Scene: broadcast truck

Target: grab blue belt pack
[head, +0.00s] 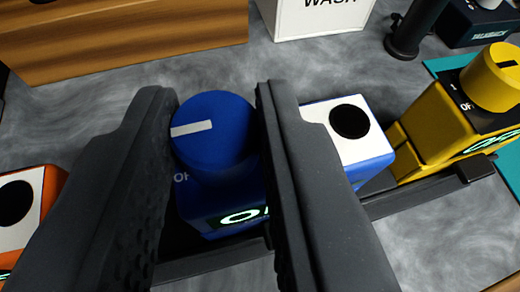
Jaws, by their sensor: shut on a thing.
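The blue belt pack (231,202) sits in a dark rack in the middle of the head view. It has a round blue knob (214,130) with a white mark, a lit green display, and a white panel with a black round socket (349,121) on its right. My gripper (218,100) has one finger on each side of the knob and is shut on it. The fingers hide parts of the pack's left and right sides.
A yellow belt pack (440,125) stands to the right and an orange one (33,205) to the left. A wooden box (120,35), a white box (312,18) and a black post (405,40) stand behind. Grey tabletop between is clear.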

